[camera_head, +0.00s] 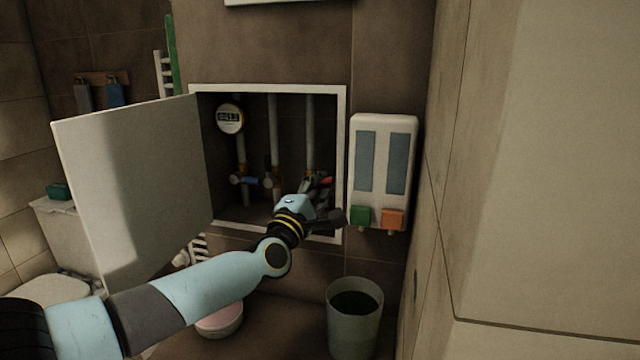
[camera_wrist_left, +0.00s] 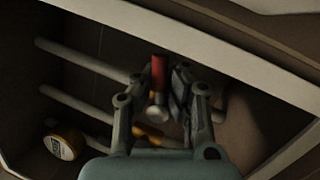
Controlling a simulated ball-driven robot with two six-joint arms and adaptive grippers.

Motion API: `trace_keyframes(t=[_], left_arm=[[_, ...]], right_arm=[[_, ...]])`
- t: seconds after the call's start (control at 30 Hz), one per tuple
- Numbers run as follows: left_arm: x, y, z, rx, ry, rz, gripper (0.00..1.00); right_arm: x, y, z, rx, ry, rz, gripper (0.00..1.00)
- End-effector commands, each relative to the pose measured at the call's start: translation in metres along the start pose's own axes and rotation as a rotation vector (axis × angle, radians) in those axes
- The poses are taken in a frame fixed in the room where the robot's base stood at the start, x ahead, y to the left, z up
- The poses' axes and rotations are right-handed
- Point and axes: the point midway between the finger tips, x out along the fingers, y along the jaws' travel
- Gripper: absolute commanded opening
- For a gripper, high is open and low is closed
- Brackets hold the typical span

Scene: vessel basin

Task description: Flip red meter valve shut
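The red valve handle (camera_head: 327,181) is at the right side of the open wall cabinet, on the right-hand pipe, partly hidden by my gripper in the head view. In the left wrist view the red handle (camera_wrist_left: 158,70) stands between the fingertips of my left gripper (camera_wrist_left: 160,82). The fingers are apart, with the right finger close to the handle; I cannot tell whether it touches. In the head view my left gripper (camera_head: 322,190) reaches into the cabinet opening. The round meter (camera_head: 229,118) is at the cabinet's upper left. My right gripper is not in view.
The cabinet door (camera_head: 140,180) is swung open to the left. The cabinet frame (camera_head: 342,150) and a soap dispenser (camera_head: 384,165) are close on the right. A bin (camera_head: 354,320) stands below.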

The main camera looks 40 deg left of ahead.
Motion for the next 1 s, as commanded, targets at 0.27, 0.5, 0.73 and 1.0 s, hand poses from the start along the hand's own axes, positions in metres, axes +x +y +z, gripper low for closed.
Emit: trace_keyframes(t=[0.27,0.5,0.73,1.0], left_arm=[[-0.002,-0.006,-0.001,0.268,-0.055,-0.069,0.00],[-0.003,-0.011,-0.002,0.313,-0.064,-0.078,0.00],[-0.003,-0.011,-0.001,0.312,-0.064,-0.078,0.23],[-0.003,-0.011,-0.001,0.310,-0.063,-0.077,0.35]], right_arm=[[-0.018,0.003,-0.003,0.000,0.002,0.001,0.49],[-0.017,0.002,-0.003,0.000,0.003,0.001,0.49],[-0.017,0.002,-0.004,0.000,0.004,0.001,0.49],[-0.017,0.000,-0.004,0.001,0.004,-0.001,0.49]])
